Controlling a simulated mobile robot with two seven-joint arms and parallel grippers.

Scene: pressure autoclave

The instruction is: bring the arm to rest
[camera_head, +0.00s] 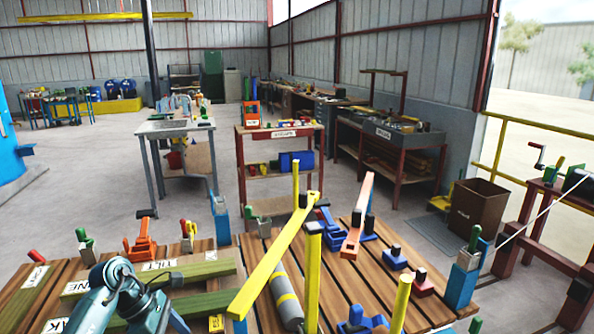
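A grey-teal arm of mine (118,285) rises into the lower left corner. It bends near its top, and its lower part runs down toward the bottom edge. It stands in front of the left wooden bench and hides part of it. I see no clear pair of fingertips on it, and its end is out of sight. No right arm or right gripper shows.
Green labelled beams (200,271) lie on the left bench, close beside my arm. Open floor (90,190) lies behind.

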